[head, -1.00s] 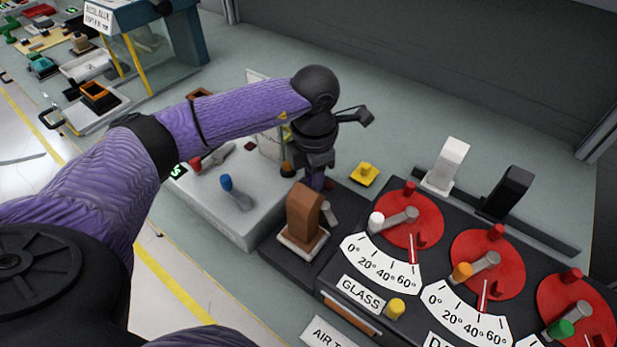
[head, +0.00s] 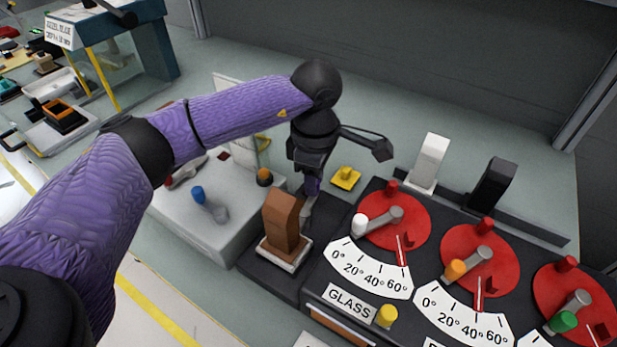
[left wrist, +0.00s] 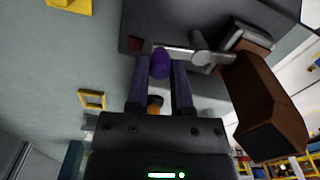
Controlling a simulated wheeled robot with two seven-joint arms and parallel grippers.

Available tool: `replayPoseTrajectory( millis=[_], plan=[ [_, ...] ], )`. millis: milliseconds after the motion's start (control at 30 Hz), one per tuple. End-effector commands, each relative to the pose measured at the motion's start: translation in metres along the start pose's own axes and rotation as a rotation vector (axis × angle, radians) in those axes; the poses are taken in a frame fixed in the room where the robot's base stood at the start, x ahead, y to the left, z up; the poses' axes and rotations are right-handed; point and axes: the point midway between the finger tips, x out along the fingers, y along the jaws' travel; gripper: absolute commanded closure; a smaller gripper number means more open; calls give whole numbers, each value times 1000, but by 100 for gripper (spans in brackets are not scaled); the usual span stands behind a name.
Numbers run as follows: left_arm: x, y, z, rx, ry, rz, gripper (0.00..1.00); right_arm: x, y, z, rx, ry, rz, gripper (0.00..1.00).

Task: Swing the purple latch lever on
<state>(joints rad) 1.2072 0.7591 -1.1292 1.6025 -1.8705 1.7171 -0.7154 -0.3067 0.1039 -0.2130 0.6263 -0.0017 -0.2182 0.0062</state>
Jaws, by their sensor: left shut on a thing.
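The purple latch lever has a purple knob (left wrist: 160,63) on a grey arm (left wrist: 183,53), seen in the left wrist view on its dark base. My left gripper (left wrist: 159,78) is shut on the knob, with one finger on each side. In the head view my left gripper (head: 312,187) points down just behind the brown block, and its fingers hide most of the knob. A part of the grey lever arm (head: 308,208) shows to the right of the block. My right gripper is not in view.
The brown block (head: 284,222) stands close beside the lever, and also shows in the left wrist view (left wrist: 262,105). A yellow piece (head: 345,178) lies behind. Red dials (head: 397,222) with levers are on the right. A grey box with a blue-knobbed lever (head: 198,193) is on the left.

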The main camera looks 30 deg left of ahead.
Motion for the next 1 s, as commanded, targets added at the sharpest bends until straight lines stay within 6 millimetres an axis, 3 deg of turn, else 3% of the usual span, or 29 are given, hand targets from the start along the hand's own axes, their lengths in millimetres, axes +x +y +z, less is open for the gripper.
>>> replayPoseTrajectory(
  millis=[400,967,1000],
  plan=[
    [-1,0,8,172,-1,4,100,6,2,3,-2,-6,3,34],
    [-1,0,9,196,-2,3,100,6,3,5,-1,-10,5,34],
    [-1,0,9,196,-2,3,66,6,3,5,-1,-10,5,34]
  ],
)
